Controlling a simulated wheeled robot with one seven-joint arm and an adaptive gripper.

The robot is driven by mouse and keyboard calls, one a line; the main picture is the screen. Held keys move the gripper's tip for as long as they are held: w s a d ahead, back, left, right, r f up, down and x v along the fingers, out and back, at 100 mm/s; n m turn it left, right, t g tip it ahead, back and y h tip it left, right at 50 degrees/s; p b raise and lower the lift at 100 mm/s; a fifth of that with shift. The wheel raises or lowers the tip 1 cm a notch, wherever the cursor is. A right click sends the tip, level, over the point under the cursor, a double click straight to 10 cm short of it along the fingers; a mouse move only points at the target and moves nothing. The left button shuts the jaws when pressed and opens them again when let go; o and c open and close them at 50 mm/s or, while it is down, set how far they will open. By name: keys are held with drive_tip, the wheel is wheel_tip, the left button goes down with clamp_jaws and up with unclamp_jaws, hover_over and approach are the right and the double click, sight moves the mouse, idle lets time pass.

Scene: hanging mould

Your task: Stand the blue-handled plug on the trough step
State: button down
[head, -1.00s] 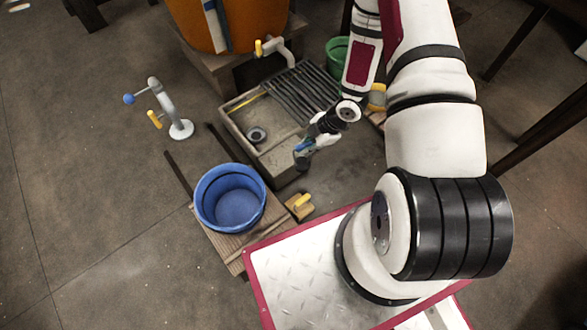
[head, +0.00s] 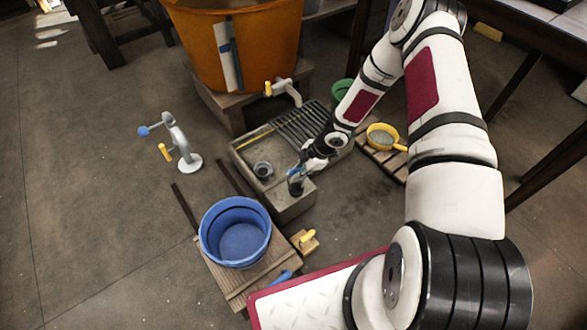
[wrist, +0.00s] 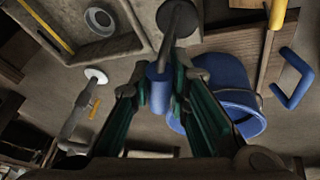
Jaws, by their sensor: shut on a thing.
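The plug has a blue handle (wrist: 158,90), a grey stem and a dark round disc (wrist: 175,20). My gripper (wrist: 160,82) is shut on the blue handle; it also shows in the head view (head: 297,176). The grey stone trough (head: 238,153) stands with its step (head: 290,207) at its near right end. The plug is over or at that step, disc end away from the gripper's palm. Whether the disc touches the stone cannot be told. A round drain fitting (head: 262,170) sits in the trough, left of my gripper.
A blue bucket (head: 235,210) stands on a wooden board near the trough. A yellow-handled block (head: 305,240) lies beside it. A grey stand (head: 180,140) with blue and yellow knobs is at left. An orange barrel (head: 260,45) with tap is behind. A yellow pan (head: 381,137) is right.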

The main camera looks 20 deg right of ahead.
drive_tip(key=w+f+b, duration=0.1)
drive_tip(key=f, duration=0.1)
drive_tip(key=w+a+f, duration=0.1)
drive_tip(key=w+f, duration=0.1)
drive_tip(key=shift+w+b, duration=0.2)
drive_tip(key=shift+b, duration=0.15)
idle(0.3)
drive_tip(key=c, duration=1.9)
unclamp_jaws()
drive_tip(key=shift+f, duration=0.15)
drive_tip(key=shift+c, duration=0.2)
drive_tip(key=o, duration=0.4)
